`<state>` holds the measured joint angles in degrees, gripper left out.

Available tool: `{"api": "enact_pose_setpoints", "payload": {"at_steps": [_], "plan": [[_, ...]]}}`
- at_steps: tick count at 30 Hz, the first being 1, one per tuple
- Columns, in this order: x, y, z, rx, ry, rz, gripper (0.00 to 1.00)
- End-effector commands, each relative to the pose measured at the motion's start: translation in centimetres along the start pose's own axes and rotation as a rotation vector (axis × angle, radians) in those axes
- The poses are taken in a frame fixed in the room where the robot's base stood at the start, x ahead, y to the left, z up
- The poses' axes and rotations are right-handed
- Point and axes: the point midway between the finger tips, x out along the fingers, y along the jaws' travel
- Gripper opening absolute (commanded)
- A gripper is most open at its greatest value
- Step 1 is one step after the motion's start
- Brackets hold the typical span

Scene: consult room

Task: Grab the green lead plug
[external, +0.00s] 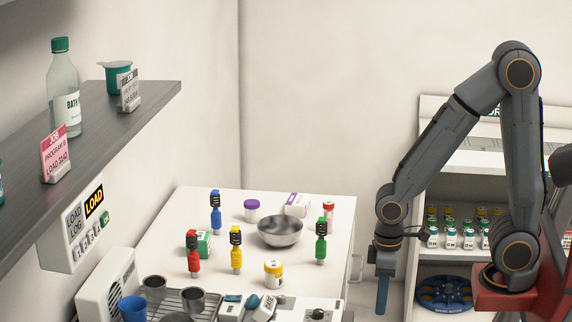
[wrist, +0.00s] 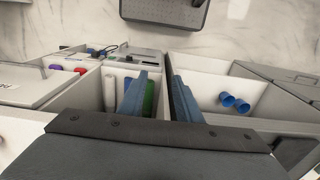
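The green lead plug (external: 321,240) stands upright on the white table near its right side, with a black ribbed part and a pale tip below. My gripper (external: 382,296) hangs pointing down to the right of the table, well apart from the plug. In the wrist view my gripper's two blue-grey fingers (wrist: 160,98) stand apart with nothing seen between them. I cannot make out the green lead plug in the wrist view.
Blue (external: 216,214), red (external: 193,254) and yellow (external: 236,250) plugs stand on the table, with a metal bowl (external: 280,231) left of the green plug. A yellow-lidded jar (external: 273,273) stands in front. Shelves of small bottles (external: 450,238) are behind my arm.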

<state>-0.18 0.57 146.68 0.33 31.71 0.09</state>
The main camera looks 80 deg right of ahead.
Motion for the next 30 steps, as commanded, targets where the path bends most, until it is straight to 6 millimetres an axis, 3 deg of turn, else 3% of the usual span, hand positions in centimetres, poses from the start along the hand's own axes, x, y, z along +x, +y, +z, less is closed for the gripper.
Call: {"api": "enact_pose_setpoints", "payload": {"at_steps": [13,16,24,30], "plan": [[0.0,0.0,0.0,0.0,0.0,0.0,0.31],[0.0,0.0,0.0,0.0,0.0,0.0,0.45],[0.0,0.0,0.0,0.002,0.0,0.0,0.46],[-1.9,1.1,-2.4,0.192,0.002,0.0,0.46]]}}
